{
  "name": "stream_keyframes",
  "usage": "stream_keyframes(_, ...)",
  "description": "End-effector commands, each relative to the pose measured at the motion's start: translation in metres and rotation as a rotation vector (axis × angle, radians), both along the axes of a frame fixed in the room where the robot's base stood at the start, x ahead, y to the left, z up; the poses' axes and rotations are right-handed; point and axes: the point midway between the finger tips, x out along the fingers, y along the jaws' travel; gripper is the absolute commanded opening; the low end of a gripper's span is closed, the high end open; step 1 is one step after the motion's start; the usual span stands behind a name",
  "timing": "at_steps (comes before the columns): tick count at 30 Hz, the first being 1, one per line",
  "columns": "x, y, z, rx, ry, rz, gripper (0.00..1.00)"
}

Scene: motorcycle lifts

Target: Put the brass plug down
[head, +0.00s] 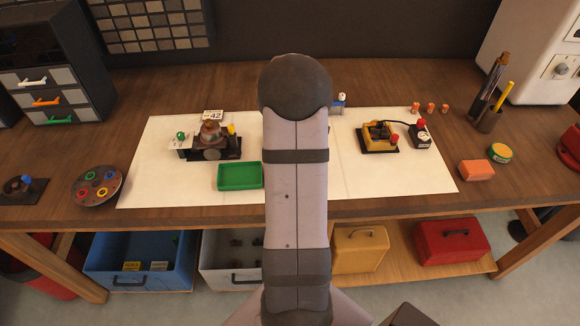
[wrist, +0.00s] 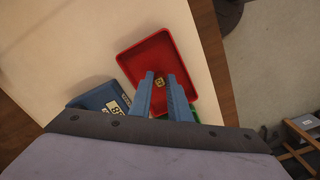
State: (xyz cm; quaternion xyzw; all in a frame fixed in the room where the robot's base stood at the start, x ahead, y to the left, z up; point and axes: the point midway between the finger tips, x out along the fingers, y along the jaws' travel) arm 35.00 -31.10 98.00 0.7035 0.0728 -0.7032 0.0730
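The brass plug (wrist: 158,82) is a small yellow-brown piece. In the wrist view it shows between the two blue fingertips of my gripper (wrist: 160,77), over the floor of a red tray (wrist: 133,65). The fingers stand apart from each other. I cannot tell whether they touch the plug or whether it lies on the tray floor below them. In the head view my own arm hides the gripper, the plug and the red tray.
A blue box with a number label (wrist: 97,97) stands beside the red tray. In the head view, a green tray (head: 240,187) and a yellow fixture (head: 379,147) lie on the white mat (head: 150,190), either side of my arm. The mat's front strip is mostly clear.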

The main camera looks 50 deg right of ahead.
Motion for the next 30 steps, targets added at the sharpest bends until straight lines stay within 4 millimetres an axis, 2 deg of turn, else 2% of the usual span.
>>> stream_keyframes(11,0.0,0.0,0.001,0.001,0.0,0.0,0.32)
stream_keyframes(17,0.001,-0.001,0.012,-0.002,-0.002,0.0,0.32)
stream_keyframes(30,0.001,-0.001,0.085,-0.004,-0.003,0.0,0.32)
